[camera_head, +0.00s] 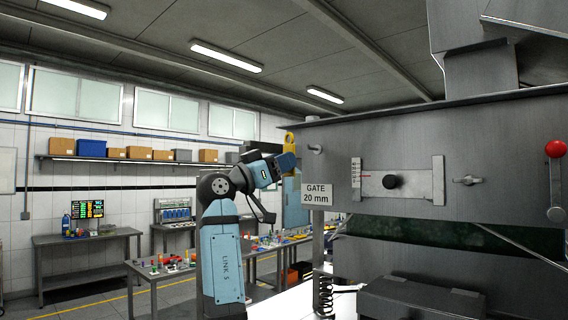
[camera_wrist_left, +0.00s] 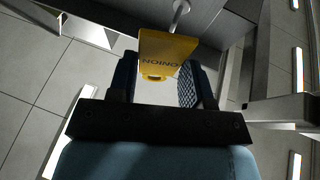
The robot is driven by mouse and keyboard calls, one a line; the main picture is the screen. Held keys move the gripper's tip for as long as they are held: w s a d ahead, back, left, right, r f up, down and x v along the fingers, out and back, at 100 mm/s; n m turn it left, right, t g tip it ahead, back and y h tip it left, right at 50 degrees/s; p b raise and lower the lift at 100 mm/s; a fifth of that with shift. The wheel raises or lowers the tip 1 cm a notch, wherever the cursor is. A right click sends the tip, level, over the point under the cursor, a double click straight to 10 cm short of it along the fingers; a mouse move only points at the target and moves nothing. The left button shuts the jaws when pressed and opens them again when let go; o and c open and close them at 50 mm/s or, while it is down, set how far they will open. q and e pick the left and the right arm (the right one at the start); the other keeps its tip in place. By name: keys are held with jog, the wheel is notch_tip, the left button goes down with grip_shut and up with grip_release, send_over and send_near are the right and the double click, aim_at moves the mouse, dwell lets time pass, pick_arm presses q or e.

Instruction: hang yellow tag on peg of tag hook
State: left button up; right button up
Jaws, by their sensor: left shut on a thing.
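The yellow tag (camera_head: 289,140) is held at the end of my left arm, by the left edge of the big grey machine. My left gripper (camera_head: 284,162) is shut on it. In the left wrist view the yellow tag (camera_wrist_left: 165,52) stands up between the fingers, with dark lettering on its face. A short metal peg (camera_head: 314,149) sticks out of the machine's front panel, just right of the tag in the head view. In the left wrist view the peg (camera_wrist_left: 181,12) shows just beyond the tag's far edge; I cannot tell whether they touch. My right gripper is not in view.
The panel carries a "GATE 20 mm" sign (camera_head: 317,194) below the peg, a slide plate with a black knob (camera_head: 391,181) and a red-knobbed lever (camera_head: 556,150) farther right. Workbenches with small items (camera_head: 165,268) stand behind my left arm.

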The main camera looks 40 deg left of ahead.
pick_arm(q)
jog(key=shift+y, duration=0.3)
jog(key=shift+w+d+f, duration=0.1)
jog(key=shift+w+f, duration=0.2)
jog(key=shift+w, duration=1.25)
jog(key=shift+w+d+f, duration=0.15)
jog(key=shift+w+f, duration=0.1)
jog(key=shift+w, duration=1.3)
jog(key=shift+w+d+f, duration=0.1)
jog(key=shift+w+f, duration=0.2)
jog(key=shift+w, duration=1.25)
jog(key=o, duration=1)
jog(key=shift+c, duration=0.2)
